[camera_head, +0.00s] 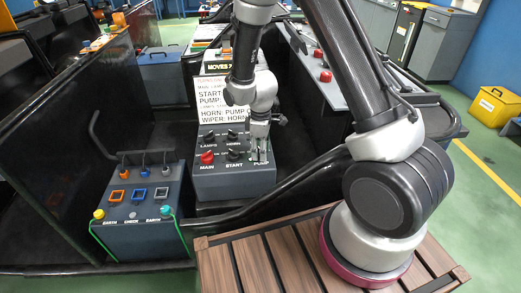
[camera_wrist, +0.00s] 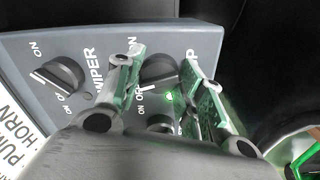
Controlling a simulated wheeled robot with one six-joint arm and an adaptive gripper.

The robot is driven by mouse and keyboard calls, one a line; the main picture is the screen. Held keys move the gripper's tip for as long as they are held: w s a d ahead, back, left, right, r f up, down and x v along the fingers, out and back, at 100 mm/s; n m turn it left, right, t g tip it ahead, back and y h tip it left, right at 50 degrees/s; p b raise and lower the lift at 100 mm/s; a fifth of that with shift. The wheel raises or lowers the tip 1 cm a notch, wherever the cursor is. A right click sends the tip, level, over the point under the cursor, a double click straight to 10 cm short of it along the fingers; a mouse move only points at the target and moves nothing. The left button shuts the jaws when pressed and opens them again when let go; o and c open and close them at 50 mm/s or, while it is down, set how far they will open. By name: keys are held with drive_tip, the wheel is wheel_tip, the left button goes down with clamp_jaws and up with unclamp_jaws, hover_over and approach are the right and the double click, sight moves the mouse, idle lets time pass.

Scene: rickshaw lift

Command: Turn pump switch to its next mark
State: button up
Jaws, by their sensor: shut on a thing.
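The grey control box (camera_head: 235,185) carries several dark knobs and a red MAIN knob (camera_head: 207,157). My gripper (camera_head: 258,148) is down at the PUMP position at the box's right side. In the wrist view my gripper (camera_wrist: 163,65) has its two green-padded fingers on either side of the black pump switch (camera_wrist: 157,72), shut on it. The switch's exact pointing is hard to tell.
The wiper knob (camera_wrist: 58,76) is left of my fingers. Another knob (camera_wrist: 160,122) is partly hidden below. A sign (camera_head: 208,98) stands behind the box. A second box (camera_head: 140,205) with toggles is left, and a black bar (camera_head: 290,190) runs in front. A slatted wooden deck (camera_head: 235,265) lies nearest.

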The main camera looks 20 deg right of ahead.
drive_tip(key=m, duration=1.2)
idle(0.7)
drive_tip(key=o, duration=1)
wheel_tip(320, 180, up, 12)
drive_tip(key=shift+r, duration=0.1)
